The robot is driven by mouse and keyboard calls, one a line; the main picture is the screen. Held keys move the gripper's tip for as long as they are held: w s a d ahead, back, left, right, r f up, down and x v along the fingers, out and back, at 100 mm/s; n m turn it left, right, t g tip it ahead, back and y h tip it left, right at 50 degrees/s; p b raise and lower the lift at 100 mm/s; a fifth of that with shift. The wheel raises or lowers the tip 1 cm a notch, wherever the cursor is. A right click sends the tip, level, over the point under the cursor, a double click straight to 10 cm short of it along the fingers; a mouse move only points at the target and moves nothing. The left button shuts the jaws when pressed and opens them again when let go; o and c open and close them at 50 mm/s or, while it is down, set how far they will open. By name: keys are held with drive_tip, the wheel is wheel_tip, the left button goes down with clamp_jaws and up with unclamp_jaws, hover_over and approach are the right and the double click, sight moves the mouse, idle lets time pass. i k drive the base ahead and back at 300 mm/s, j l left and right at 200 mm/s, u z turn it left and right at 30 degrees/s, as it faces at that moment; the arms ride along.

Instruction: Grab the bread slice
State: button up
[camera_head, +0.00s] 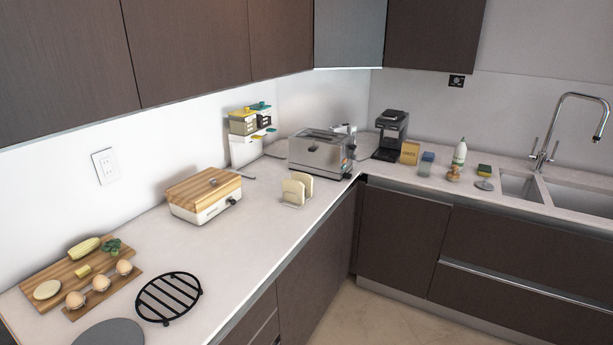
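Pale bread slices (293,192) stand upright in a small rack on the counter, left of the corner and in front of the toaster. At least two slices show, one partly behind the other. A silver toaster (320,153) stands just behind them, toward the corner. My gripper is not in this view.
A wood-lidded white box (204,196) stands left of the bread. A black round trivet (169,298) and a wooden board (70,272) with eggs and vegetables lie at the lower left. A coffee machine (392,134) stands in the corner. The floor (375,318) is clear.

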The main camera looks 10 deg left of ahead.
sight(297, 186)
drive_tip(key=i, duration=1.1)
drive_tip(key=i+u, duration=0.2)
drive_tip(key=u, duration=0.2)
drive_tip(key=i+u, duration=0.2)
drive_tip(key=u, duration=0.2)
drive_tip(key=i+l+u, duration=0.15)
drive_tip(key=u, duration=0.25)
drive_tip(key=i+u, duration=0.2)
drive_tip(key=u, duration=0.3)
drive_tip(key=i+l+u, duration=0.1)
drive_tip(key=u, duration=0.4)
drive_tip(key=i+l+u, duration=0.2)
drive_tip(key=u, duration=0.25)
drive_tip(key=i+l, duration=0.05)
drive_tip(key=i, duration=0.05)
